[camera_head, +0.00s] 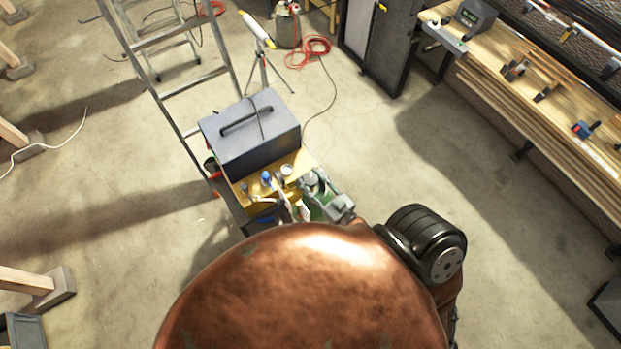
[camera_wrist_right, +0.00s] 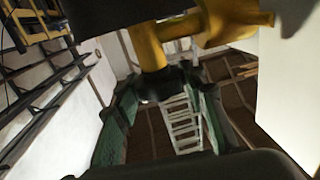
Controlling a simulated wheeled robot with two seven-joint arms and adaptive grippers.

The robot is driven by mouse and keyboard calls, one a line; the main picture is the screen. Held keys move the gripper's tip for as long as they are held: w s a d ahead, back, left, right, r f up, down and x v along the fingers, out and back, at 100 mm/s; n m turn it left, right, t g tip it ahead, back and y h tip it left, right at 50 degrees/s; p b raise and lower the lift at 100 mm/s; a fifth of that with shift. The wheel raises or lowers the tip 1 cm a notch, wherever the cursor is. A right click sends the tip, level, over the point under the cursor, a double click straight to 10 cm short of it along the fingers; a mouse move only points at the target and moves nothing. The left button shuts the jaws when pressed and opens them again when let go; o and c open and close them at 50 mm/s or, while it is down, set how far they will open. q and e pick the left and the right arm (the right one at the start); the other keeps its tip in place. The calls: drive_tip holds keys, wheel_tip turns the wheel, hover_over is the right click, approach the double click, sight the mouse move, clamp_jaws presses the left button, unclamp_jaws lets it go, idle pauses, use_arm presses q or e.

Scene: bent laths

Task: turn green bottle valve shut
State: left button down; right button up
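My right gripper (camera_head: 322,188) is small in the head view, at the right front corner of a yellow-topped stand (camera_head: 262,203). In the right wrist view two dark green, black-edged fingers stand apart with a gap between them (camera_wrist_right: 165,88). A yellow pipe-like part (camera_wrist_right: 150,45) with a dark end reaches down near that gap; I cannot tell whether it touches the fingers. Green shows beside the gripper in the head view, but I cannot make out a bottle or its valve there. The lower middle is covered from close by. My left gripper is not in view.
A grey-blue toolbox (camera_head: 240,140) stands on the stand, with several small items in front of it. A ladder (camera_head: 180,80) is at its left. A canister (camera_head: 287,25) and red hose (camera_head: 308,52) are behind. A workbench (camera_head: 545,95) is at right; the floor between is clear.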

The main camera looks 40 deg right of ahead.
drive_tip(key=o, duration=0.4)
drive_tip(key=s, duration=1.2)
